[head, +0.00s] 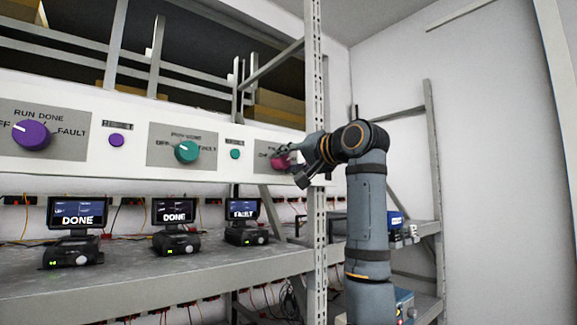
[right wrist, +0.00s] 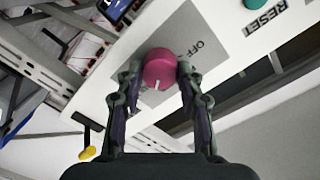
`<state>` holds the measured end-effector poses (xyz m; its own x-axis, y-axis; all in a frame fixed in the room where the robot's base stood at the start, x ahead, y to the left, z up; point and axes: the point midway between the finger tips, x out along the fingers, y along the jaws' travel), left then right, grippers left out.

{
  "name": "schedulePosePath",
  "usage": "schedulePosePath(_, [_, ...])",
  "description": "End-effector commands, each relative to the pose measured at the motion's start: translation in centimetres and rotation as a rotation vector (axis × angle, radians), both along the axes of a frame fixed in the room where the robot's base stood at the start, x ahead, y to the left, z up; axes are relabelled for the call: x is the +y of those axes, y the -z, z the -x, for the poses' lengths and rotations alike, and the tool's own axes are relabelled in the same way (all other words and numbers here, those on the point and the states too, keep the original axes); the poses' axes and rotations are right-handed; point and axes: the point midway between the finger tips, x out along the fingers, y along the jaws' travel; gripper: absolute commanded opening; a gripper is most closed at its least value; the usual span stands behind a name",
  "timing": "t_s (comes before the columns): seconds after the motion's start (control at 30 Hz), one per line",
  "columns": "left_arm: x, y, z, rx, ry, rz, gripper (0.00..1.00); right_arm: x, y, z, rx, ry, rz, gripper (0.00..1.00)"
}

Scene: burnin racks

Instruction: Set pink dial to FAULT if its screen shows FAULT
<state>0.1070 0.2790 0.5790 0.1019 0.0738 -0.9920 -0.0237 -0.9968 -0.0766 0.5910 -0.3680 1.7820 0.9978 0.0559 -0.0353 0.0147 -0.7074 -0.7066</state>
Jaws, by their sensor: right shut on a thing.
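The pink dial (head: 279,161) is on the white panel at the right end of its row, partly hidden by my right gripper (head: 292,157). In the right wrist view the pink dial (right wrist: 160,70) sits between the two fingers of my right gripper (right wrist: 158,76), which is shut on it. A white pointer mark shows on the dial's edge towards the wrist. OFF reads beside the dial; its other labels are hidden. The screen (head: 242,209) at the right of the shelf row appears to read FAULT, in small blurred letters. My left gripper is not in view.
A purple dial (head: 31,134) and a teal dial (head: 187,151) are on the same panel, with reset buttons (head: 117,140) between. Two other screens (head: 77,212) read DONE. A perforated rack post (head: 317,230) stands close to my right arm.

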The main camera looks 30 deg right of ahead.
Motion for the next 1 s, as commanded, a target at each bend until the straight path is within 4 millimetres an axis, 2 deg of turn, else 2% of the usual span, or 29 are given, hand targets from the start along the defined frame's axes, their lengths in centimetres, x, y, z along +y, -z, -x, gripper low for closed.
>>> schedulePosePath(0.4, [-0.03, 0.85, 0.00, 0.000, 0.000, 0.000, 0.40, -0.05, -0.14, 0.08, 0.010, 0.002, -0.184, 0.06])
schedulePosePath(0.97, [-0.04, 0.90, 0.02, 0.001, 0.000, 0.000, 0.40, -0.05, -0.19, 0.07, 0.012, 0.000, -0.212, 0.06])
schedulePosePath(1.0, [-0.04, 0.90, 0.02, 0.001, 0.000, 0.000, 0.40, -0.05, -0.20, 0.07, 0.012, 0.000, -0.212, 0.40])
